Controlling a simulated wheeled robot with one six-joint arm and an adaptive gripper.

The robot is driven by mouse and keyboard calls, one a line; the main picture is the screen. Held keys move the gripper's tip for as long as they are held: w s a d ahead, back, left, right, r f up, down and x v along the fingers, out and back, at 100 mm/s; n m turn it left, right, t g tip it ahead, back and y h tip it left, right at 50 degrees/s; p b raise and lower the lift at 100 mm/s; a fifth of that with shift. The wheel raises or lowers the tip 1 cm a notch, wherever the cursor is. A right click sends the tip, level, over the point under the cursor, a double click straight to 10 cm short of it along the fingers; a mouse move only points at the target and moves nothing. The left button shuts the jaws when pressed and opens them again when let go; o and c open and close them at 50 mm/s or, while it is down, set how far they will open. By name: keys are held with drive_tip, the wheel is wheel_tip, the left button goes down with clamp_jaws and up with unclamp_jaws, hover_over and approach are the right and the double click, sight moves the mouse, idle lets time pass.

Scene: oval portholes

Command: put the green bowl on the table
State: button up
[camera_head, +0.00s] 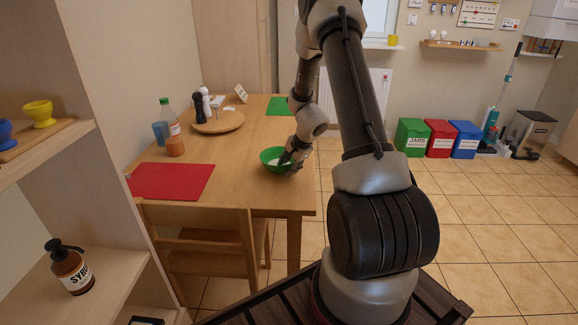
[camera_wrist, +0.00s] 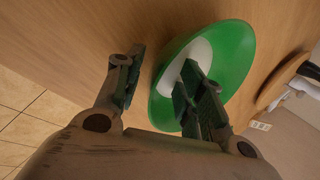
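The green bowl (camera_head: 267,156) with a pale inside is at the right side of the wooden table (camera_head: 250,180); it looks upright and resting on the top. My gripper (camera_head: 290,163) is at the bowl's right side. In the wrist view the bowl (camera_wrist: 238,50) shows beyond my gripper (camera_wrist: 162,62). Its fingers are spread apart, one outside the bowl's rim and one over the inside, with a gap between the fingers and the wall. Part of the bowl is hidden behind the finger.
A red placemat (camera_head: 170,182) lies left of the bowl. A chair (camera_head: 205,235) is at the front edge. Bare table surrounds the bowl.

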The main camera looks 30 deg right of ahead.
drive_tip(key=a+v, duration=0.1)
drive_tip(key=v, duration=1.1)
drive_tip(key=s+a+r+n+y, duration=0.1)
drive_tip(key=s+a+r+n, duration=0.25)
drive_tip(key=r, duration=0.35)
drive_tip(key=s+a+r+n, duration=0.3)
drive_tip(key=s+a+r, duration=0.1)
drive_tip(key=r, duration=0.2)
drive_tip(key=s+a+r+n, duration=0.1)
drive_tip(key=s+r+n, duration=0.1)
drive_tip(key=s, duration=0.5)
drive_tip(key=s+a+r+n+h, duration=0.1)
drive_tip(key=s+r+n, duration=0.2)
drive_tip(key=s, duration=0.4)
drive_tip(key=s+a+r+n+g+h, duration=0.1)
drive_tip(key=s+r+n, duration=0.2)
drive_tip(key=s, duration=0.5)
drive_tip(key=shift+a+n, duration=0.25)
drive_tip(key=shift+n, duration=0.5)
drive_tip(key=shift+w+r, duration=0.1)
drive_tip(key=shift+r, duration=0.05)
